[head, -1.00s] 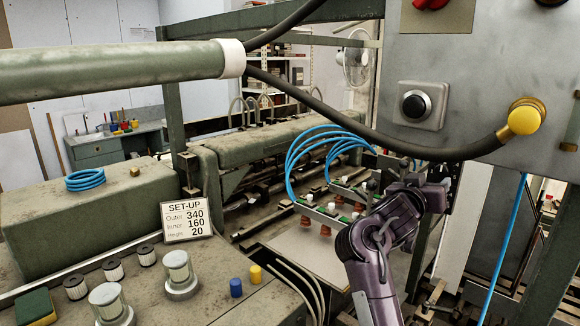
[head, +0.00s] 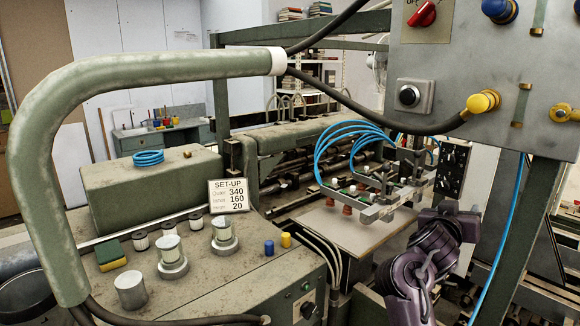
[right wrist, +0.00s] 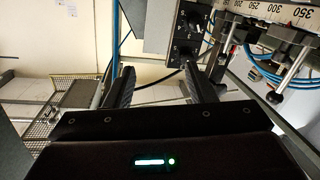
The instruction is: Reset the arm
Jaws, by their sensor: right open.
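My right arm (head: 425,262), purple and jointed, stands at the lower right of the head view. Its dark gripper (head: 462,222) is at the arm's upper end, in front of the machine and below the control panel; its fingertips are hard to make out there. In the right wrist view the two black fingers (right wrist: 158,80) are spread apart with nothing between them, so the right gripper is open and empty. My left arm and gripper are not in the head view.
A grey control panel (head: 440,75) with knobs hangs at the upper right. A thick green tube (head: 150,72) arches over the left. The greyboard feeder's suction bar (head: 375,200) hangs above a board (head: 325,228). Blue hoses run nearby. The set-up card (head: 228,196) stands on the bench.

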